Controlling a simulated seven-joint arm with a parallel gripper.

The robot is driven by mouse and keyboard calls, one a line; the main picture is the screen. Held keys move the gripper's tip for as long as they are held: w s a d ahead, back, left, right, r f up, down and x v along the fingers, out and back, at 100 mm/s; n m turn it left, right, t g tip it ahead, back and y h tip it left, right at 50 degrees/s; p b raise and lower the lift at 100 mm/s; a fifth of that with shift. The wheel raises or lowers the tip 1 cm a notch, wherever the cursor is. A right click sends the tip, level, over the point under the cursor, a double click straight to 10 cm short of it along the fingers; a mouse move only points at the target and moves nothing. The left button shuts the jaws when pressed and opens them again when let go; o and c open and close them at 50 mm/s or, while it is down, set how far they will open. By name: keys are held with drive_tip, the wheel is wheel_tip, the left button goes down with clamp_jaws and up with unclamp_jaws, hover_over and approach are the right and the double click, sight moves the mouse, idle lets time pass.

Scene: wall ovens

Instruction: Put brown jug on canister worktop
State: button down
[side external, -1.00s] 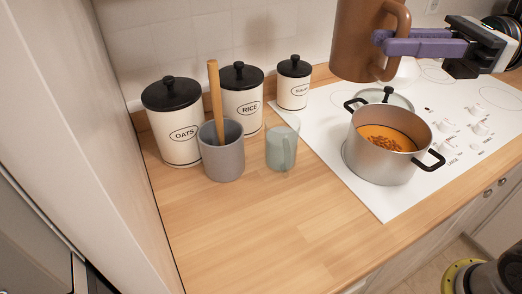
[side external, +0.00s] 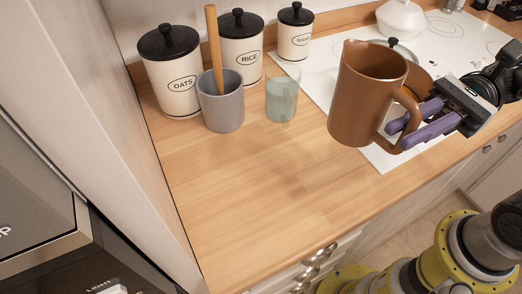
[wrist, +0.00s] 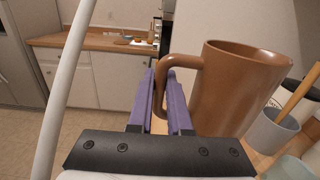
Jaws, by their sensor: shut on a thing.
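The brown jug (side external: 364,95) is upright and held in the air in front of the hob in the side view. My gripper (side external: 396,134) is shut on the jug's handle from the right. In the wrist view the jug (wrist: 232,90) fills the right side, and the purple fingers of my gripper (wrist: 161,100) are around its handle. The canister worktop (side external: 250,190) is the wooden counter with the OATS (side external: 172,75), RICE (side external: 241,50) and third, smaller (side external: 295,35) canisters at its back. The jug appears above the worktop's right part; its height is hard to tell.
A grey pot with a wooden utensil (side external: 222,105) and a pale green glass cup (side external: 282,98) stand before the canisters. The white hob (side external: 318,80) holds a cooking pot, mostly hidden behind the jug, and a white lidded pot (side external: 402,18). The worktop's front and middle are clear.

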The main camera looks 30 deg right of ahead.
sight(397, 150)
wheel_tip(397, 150, down, 4)
drive_tip(key=shift+w+f, duration=0.1)
drive_tip(key=shift+f, duration=0.05)
drive_tip(key=shift+w+a+f, duration=1.55)
drive_tip(key=shift+a+f, duration=0.2)
drive_tip(key=shift+f, duration=0.4)
drive_tip(key=shift+w+a+f, duration=1.5)
drive_tip(key=shift+a+f, duration=0.25)
drive_tip(key=shift+f, duration=0.4)
drive_tip(key=shift+w+a+f, duration=1.55)
drive_tip(key=shift+a+f, duration=0.2)
drive_tip(key=shift+f, duration=0.4)
drive_tip(key=shift+f, duration=0.15)
drive_tip(key=c, duration=0.8)
unclamp_jaws()
drive_tip(key=shift+f, duration=0.1)
drive_tip(key=shift+c, duration=0.2)
